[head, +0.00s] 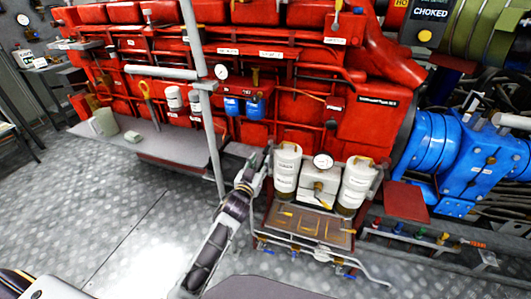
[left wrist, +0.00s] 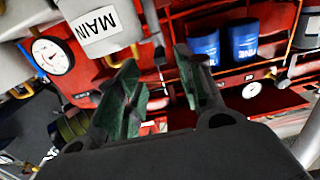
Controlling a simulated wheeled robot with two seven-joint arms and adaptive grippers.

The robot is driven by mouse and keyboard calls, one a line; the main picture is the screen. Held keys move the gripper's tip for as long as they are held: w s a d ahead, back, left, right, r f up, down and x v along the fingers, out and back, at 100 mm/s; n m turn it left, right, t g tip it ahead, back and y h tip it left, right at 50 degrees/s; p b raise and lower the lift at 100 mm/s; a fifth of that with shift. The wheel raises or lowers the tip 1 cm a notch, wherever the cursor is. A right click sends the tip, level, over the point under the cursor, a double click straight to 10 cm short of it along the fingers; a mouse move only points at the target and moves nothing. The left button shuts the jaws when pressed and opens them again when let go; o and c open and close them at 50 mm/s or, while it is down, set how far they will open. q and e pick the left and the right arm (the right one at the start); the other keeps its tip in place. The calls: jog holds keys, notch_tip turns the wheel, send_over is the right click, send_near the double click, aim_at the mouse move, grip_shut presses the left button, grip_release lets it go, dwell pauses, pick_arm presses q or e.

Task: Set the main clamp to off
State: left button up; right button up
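A white body (left wrist: 128,25) carries a label reading MAIN (left wrist: 97,31) at the upper left of the left wrist view. I cannot make out the clamp's own handle or its setting. My left gripper (head: 261,168) is just left of the left canister. In the left wrist view, its green-grey fingers (left wrist: 157,60) are apart with nothing seen between them. My right gripper is not in view.
The red engine (head: 300,108) fills the back. A grey vertical post (head: 208,120) stands left of my gripper. Blue canisters (head: 255,107) hang on the engine; a tray-like panel (head: 308,222) lies below the white canisters. The metal floor (head: 70,200) at left is clear.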

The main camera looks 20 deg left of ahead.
aim_at(264, 153)
pick_arm(q)
jog(key=shift+w+d+b, duration=0.1)
jog(key=shift+w+b, duration=0.25)
jog(key=shift+w, duration=3.3)
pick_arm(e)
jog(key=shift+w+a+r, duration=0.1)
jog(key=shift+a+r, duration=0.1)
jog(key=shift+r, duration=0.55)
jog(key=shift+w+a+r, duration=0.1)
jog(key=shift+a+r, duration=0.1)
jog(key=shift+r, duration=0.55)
pick_arm(q)
jog(key=shift+c, duration=0.3)
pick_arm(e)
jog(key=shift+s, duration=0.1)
pick_arm(q)
grip_shut()
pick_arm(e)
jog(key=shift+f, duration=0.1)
